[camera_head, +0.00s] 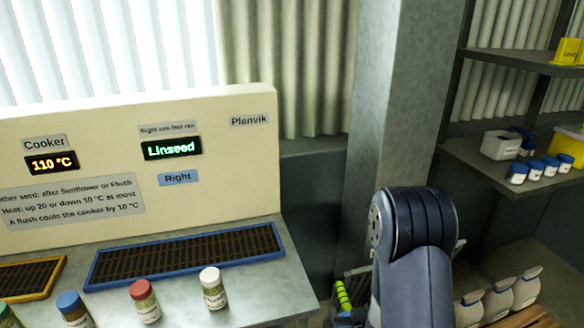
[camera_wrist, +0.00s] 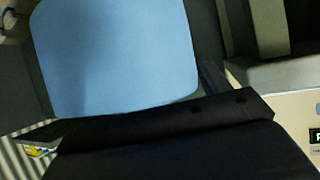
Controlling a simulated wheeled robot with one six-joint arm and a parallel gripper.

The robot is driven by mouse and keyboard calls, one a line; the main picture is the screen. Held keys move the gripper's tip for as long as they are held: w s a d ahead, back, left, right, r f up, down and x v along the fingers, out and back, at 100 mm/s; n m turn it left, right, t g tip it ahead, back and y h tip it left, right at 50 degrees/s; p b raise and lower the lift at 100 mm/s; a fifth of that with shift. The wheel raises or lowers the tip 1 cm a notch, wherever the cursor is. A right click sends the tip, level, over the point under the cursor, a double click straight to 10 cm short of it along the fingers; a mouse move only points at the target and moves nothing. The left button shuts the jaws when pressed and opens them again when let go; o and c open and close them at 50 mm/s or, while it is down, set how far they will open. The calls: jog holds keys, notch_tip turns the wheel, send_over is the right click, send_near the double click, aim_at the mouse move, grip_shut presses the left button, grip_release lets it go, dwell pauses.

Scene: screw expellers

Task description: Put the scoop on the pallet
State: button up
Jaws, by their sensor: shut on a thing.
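In the wrist view a smooth light-blue piece (camera_wrist: 115,55), which looks like the scoop, fills the upper left. My gripper (camera_wrist: 165,118) is the dark form below it and is shut on it; the fingertips and the gripped part are not clear. In the head view my arm hides the gripper and the scoop. The wooden pallet (camera_head: 532,318) shows at the lower right edge, partly cut off, with several pale sacks (camera_head: 500,298) standing on or beside it. The scoop is not seen touching the pallet.
A cream panel (camera_head: 230,105) stands behind a bench with a blue-framed grate (camera_head: 188,256) and several capped jars (camera_head: 145,300). A grey column (camera_head: 392,110) rises behind my arm. Shelves (camera_head: 515,175) with blue-lidded pots stand at the right. A yellow-green ribbed thing (camera_head: 343,297) is beside my arm.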

jog(key=shift+s+r+p, duration=0.2)
jog(key=shift+r+p, duration=1.45)
jog(key=shift+r, duration=0.2)
